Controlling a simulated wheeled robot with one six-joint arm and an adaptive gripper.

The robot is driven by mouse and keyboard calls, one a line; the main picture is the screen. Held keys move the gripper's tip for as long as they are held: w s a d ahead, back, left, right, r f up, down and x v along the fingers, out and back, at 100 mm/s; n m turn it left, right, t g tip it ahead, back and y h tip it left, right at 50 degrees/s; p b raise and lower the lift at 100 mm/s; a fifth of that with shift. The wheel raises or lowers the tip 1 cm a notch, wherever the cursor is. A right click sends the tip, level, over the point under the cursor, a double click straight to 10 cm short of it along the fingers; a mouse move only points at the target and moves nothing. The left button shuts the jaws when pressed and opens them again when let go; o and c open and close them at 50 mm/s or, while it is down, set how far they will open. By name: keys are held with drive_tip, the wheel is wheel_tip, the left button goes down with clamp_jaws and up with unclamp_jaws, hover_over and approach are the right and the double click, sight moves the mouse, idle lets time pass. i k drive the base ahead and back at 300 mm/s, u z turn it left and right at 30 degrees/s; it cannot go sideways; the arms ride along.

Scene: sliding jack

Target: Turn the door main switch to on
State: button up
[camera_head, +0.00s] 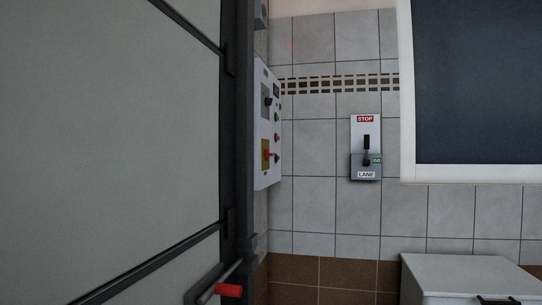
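A white control panel (266,176) hangs on the side wall, seen at a steep angle beside the dark door frame. A red rotary switch on a yellow plate (265,146) sits low on the panel; it looks like the main switch, but its labels and exact position are too small to read. A black knob (268,101) sits above it, with several small coloured buttons to the right. My gripper cannot be made out in this view.
A large grey door (120,140) fills the left, with a red-ended handle (228,290) at its bottom. A STOP/GO lever box (366,148) hangs on the tiled wall. A white cabinet (465,274) stands at lower right, with an unclear dark piece at its lower edge.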

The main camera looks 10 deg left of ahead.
sight(266, 154)
drive_tip(key=z, duration=0.95)
drive_tip(key=i, duration=1.4)
drive_tip(key=u, duration=1)
drive_tip(key=i, duration=1)
drive_tip(key=u, duration=1.05)
